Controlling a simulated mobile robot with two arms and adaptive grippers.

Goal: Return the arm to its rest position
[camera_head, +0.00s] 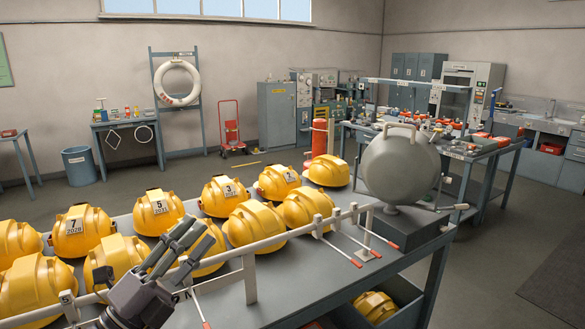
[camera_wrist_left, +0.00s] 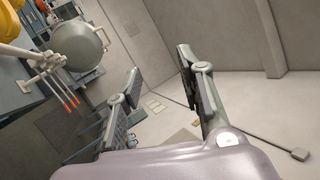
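My left gripper (camera_head: 196,232) is in front of the near rail of the table, at the lower left of the head view. In the left wrist view the left gripper (camera_wrist_left: 159,60) has its two fingers spread apart with nothing between them; wall and floor show beyond. Yellow helmet-like breathing sets stand in rows on the table; one is marked 7 (camera_head: 83,230), one 5 (camera_head: 158,211), one 3 (camera_head: 224,195). My right gripper is in neither view.
A white rail (camera_head: 249,278) with red-tipped rods (camera_head: 338,249) runs along the grey table (camera_head: 300,287). A round grey tank (camera_head: 400,166) stands at its right end. A yellow set (camera_head: 374,306) lies on the lower shelf. Open floor (camera_head: 490,270) is at the right.

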